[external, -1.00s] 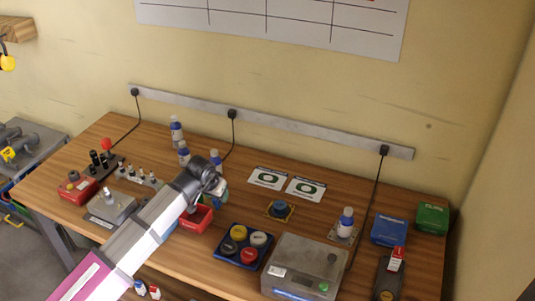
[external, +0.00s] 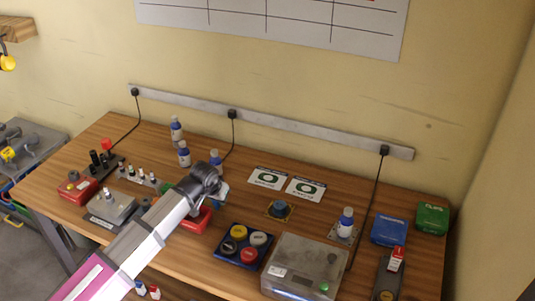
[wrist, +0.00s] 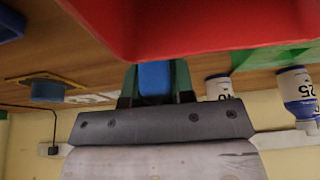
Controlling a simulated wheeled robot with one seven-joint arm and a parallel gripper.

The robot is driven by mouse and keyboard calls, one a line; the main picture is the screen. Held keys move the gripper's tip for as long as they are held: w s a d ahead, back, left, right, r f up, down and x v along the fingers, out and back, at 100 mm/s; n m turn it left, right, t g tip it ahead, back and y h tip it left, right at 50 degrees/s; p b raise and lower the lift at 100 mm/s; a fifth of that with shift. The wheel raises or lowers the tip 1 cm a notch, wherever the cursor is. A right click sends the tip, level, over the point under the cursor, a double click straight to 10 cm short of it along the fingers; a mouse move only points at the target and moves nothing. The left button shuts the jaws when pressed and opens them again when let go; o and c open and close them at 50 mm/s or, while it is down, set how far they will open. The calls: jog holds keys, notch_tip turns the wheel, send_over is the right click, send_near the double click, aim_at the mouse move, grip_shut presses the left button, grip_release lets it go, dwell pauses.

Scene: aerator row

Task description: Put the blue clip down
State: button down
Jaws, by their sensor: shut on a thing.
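My gripper (wrist: 156,68) is shut on the blue clip (wrist: 155,84), which shows between its dark green fingers in the wrist view. A red bin (wrist: 190,25) fills the top of that upside-down view, very close to the fingertips. I cannot tell whether the clip touches it. In the external view the red bin (external: 196,221) stands on the wooden table, partly hidden by my arm. My gripper's fingers and the clip are hidden there behind the arm's end.
A blue tray of round caps (external: 226,250) and a grey scale-like box (external: 300,268) are to the right. Blue (external: 389,232) and green (external: 432,218) boxes stand far right.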

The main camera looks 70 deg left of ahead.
notch_tip(320, 180, up, 4)
jog(key=shift+r, duration=0.2)
jog(key=s+a+r, duration=0.5)
jog(key=s+r, duration=0.6)
jog(key=r, duration=0.1)
jog(key=w+a+m+t+h, duration=0.1)
jog(key=w+a+m+h, duration=0.4)
jog(key=w+a+m, duration=1.15)
jog(key=a+f+n, duration=0.1)
jog(key=f, duration=0.4)
jog(key=a+f+n, duration=0.1)
jog(key=a+f, duration=0.1)
jog(key=f, duration=0.3)
jog(key=a+f+n, duration=0.1)
jog(key=f, duration=0.5)
jog(key=shift+w+a+f, duration=0.1)
jog(key=shift+w+a, duration=0.05)
jog(key=shift+a, duration=0.15)
jog(key=shift+f, duration=0.1)
jog(key=c, duration=1)
grip_release()
